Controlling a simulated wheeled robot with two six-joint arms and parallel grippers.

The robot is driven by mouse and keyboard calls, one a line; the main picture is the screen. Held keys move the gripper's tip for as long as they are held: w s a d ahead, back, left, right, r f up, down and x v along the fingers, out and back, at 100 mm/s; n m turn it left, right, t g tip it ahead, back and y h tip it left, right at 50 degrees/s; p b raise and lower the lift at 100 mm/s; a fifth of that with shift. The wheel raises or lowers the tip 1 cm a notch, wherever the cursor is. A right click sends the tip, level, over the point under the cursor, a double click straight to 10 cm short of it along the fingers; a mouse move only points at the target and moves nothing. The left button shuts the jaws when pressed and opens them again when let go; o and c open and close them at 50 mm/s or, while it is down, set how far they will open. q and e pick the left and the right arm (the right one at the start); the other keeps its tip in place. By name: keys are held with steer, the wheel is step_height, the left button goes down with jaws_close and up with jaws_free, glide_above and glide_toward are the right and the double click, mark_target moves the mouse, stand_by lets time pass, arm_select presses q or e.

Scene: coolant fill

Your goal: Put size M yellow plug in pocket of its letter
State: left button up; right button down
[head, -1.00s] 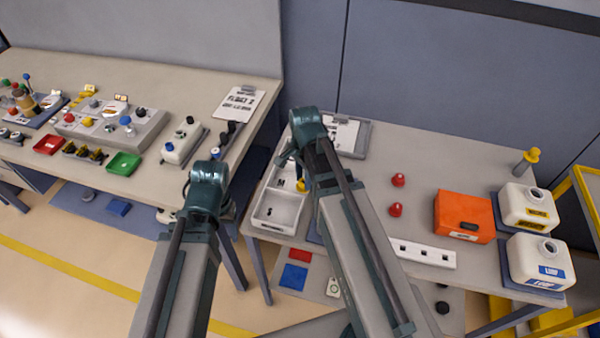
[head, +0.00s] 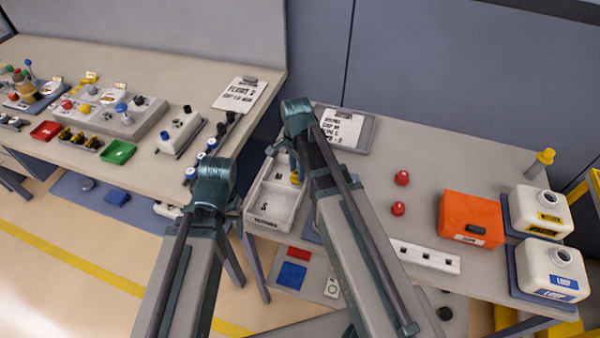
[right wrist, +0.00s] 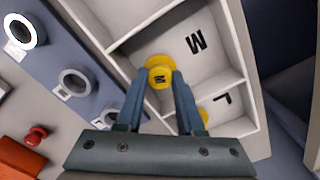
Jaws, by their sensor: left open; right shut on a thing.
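The yellow plug (right wrist: 160,72), marked M on its end, is between the fingers of my right gripper (right wrist: 158,88), which is shut on it. In the right wrist view they are over the pocket with the letter M (right wrist: 196,42), near its side wall; I cannot tell whether the plug touches the floor. The white pocket tray (head: 272,222) also shows in the head view, with S in its front pocket. Another yellow piece (right wrist: 204,115) shows partly in the pocket with the letter L, behind a finger. My left gripper (head: 228,205) is open, mostly hidden by its arm, left of the tray.
Two red plugs (head: 401,178), an orange box (head: 470,219) and two white jugs (head: 540,212) stand to the right. A clipboard (head: 343,130) lies behind the tray. The left bench (head: 170,75) holds several small parts. A gap separates the benches.

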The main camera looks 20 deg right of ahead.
mark_target(296, 173)
steer(key=shift+a+r, duration=0.1)
steer(key=shift+a, duration=0.05)
steer(key=shift+f, duration=0.2)
steer(key=c, duration=0.8)
jaws_free()
steer(key=shift+r, duration=0.15)
step_height(296, 173, up, 12)
steer(key=p, duration=1.2)
steer(key=s+a+n, duration=0.3)
steer(key=s+n, duration=0.1)
steer(key=n, duration=0.2)
steer(key=s+a+n, duration=0.4)
steer(key=s+n, duration=0.1)
steer(key=n, duration=0.1)
steer(key=s+a+n+h, duration=0.1)
steer(key=s+a+n, duration=0.2)
steer(key=s+n, duration=0.2)
steer(key=shift+s+a+r+n, duration=0.15)
steer(key=shift+s+a+n, duration=0.05)
steer(key=shift+n, duration=0.4)
